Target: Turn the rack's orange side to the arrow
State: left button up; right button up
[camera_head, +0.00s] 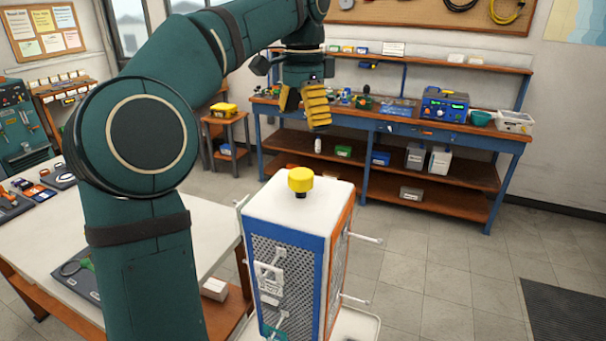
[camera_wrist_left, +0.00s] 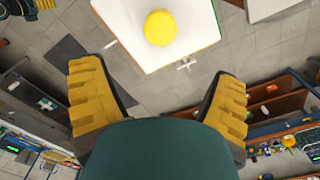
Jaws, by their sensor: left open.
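The rack (camera_head: 291,262) is a tall box with a white top, mesh sides and a yellow knob (camera_head: 300,180) on top. A blue-framed side faces me, and an orange-edged side (camera_head: 340,250) faces right. My left gripper (camera_head: 305,105) is open and empty, raised above and behind the rack. In the left wrist view, its yellow fingers (camera_wrist_left: 158,105) are spread wide, and the knob (camera_wrist_left: 160,28) lies beyond them, apart from both. The rack's white top (camera_wrist_left: 135,50) shows there too. I do not see the arrow. My right gripper is not in view.
A white table (camera_head: 60,240) with tools stands at left. A workbench (camera_head: 400,120) with equipment and shelves runs along the back wall. Pegs (camera_head: 365,238) stick out from the rack's right side. The tiled floor (camera_head: 440,250) at right is clear up to a dark mat (camera_head: 570,310).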

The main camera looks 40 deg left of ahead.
aim_at(303, 172)
pick_arm(q)
notch_tip(303, 172, down, 13)
jog(key=b, duration=0.3)
jog(key=shift+r+b, duration=0.1)
jog(key=shift+b, duration=0.25)
jog(key=c, duration=1.3)
